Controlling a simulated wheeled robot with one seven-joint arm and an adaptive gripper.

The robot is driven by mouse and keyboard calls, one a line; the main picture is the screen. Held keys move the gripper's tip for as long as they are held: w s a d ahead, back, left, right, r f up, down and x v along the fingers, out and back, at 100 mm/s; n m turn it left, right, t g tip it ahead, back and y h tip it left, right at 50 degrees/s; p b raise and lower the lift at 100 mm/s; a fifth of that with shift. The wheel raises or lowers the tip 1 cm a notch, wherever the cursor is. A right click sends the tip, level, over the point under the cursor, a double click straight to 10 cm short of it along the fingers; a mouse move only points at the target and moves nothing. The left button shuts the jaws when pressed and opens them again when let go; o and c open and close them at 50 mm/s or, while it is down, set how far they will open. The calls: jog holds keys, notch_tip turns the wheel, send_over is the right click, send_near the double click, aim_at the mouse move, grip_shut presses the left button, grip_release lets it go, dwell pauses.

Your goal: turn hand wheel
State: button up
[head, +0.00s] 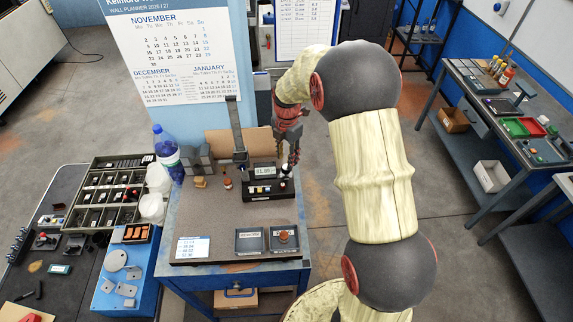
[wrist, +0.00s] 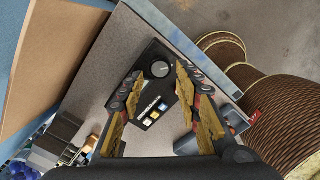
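My gripper (head: 293,152) hangs fingers down over the right end of a small black instrument (head: 267,191) on the bench in the head view. In the wrist view, my gripper (wrist: 160,84) is open, with its yellow-padded fingers apart and nothing between the pads. A round dark knob (wrist: 161,69) with a light mark, the likeliest hand wheel, sits on the black instrument (wrist: 150,90) just beyond the fingertips. The fingers look apart from it; the height gap cannot be told. In the head view the gripper partly covers that end. A lit display (head: 265,171) reads about 61.05.
A dark upright post (head: 236,130) stands left of the instrument. Two grey trays (head: 249,240) and a white card (head: 192,248) lie at the bench front. A blue-capped bottle (head: 165,148) stands at the left. The bench middle is mostly clear.

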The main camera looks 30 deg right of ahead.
aim_at(286, 171)
jog(key=shift+f+p, duration=0.3)
jog(key=shift+f, duration=2.05)
jog(key=c, duration=0.4)
grip_shut()
